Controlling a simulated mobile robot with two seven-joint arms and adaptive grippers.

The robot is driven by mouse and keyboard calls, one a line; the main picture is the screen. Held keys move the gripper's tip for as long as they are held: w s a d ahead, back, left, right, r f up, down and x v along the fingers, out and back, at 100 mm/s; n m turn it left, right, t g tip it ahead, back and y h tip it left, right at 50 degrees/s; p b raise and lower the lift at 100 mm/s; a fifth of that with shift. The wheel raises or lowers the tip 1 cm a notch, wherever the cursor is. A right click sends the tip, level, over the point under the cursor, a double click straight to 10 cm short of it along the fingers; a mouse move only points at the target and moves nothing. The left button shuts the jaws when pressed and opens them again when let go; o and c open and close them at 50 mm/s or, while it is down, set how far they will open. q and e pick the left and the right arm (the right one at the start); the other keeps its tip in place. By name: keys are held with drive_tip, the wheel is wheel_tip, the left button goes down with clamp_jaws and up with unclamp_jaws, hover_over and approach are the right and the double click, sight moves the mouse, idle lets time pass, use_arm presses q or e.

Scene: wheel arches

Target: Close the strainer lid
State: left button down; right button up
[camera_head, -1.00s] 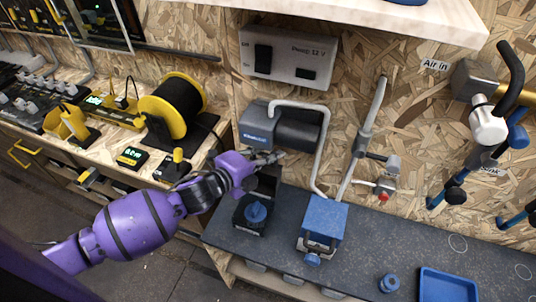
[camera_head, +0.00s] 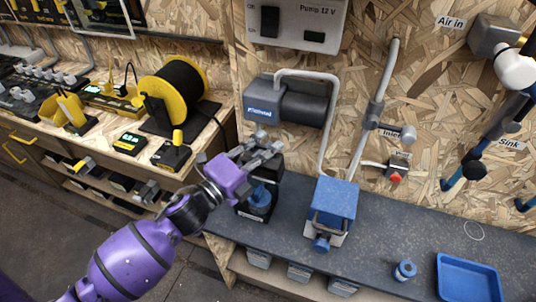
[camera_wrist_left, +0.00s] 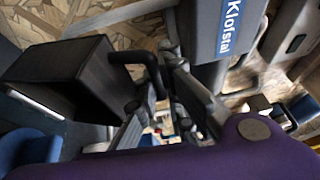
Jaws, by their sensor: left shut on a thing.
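The strainer (camera_head: 243,211) is a dark unit with a blue round part (camera_head: 260,198), at the left end of the bench. Its black lid (camera_head: 268,174) stands raised behind the blue part, so the strainer is open. My left gripper (camera_head: 262,149) is at the top of the lid, below the pump. In the left wrist view the lid is a dark box-like shape (camera_wrist_left: 55,75) with a black handle loop (camera_wrist_left: 140,62). The fingers (camera_wrist_left: 165,92) are shut at this handle; the exact contact is partly hidden. My right gripper is not in view.
The grey pump (camera_head: 290,106) and its pipe are close behind my left gripper. A blue-topped unit (camera_head: 336,200) stands to the right on the dark bench (camera_head: 385,235). A blue ring (camera_head: 404,270) and blue tray (camera_head: 468,280) lie farther right. A cable reel (camera_head: 180,92) is at left.

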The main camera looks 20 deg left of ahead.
use_arm(q)
drive_tip(key=s+t+b, duration=0.1)
drive_tip(key=b, duration=0.2)
drive_tip(key=s+f+m+t+h+b, duration=0.1)
drive_tip(key=b, duration=0.1)
drive_tip(key=s+f+h+b, duration=0.1)
drive_tip(key=s+b, duration=0.1)
drive_tip(key=b, duration=0.1)
drive_tip(key=shift+a+f+m+t+b, duration=0.1)
drive_tip(key=shift+f+m+t+b, duration=0.05)
drive_tip(key=shift+m+t+b, duration=0.2)
drive_tip(key=s+f+m+t+h+b, duration=0.2)
drive_tip(key=s+f+m+h+b, duration=0.1)
drive_tip(key=s+f+b, duration=0.4)
drive_tip(key=s+b, duration=0.1)
drive_tip(key=b, duration=0.2)
drive_tip(key=shift+s+h, duration=0.3)
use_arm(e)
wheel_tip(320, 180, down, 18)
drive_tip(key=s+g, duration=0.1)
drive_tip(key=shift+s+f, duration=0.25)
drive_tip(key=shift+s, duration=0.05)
use_arm(q)
drive_tip(key=shift+a, duration=0.1)
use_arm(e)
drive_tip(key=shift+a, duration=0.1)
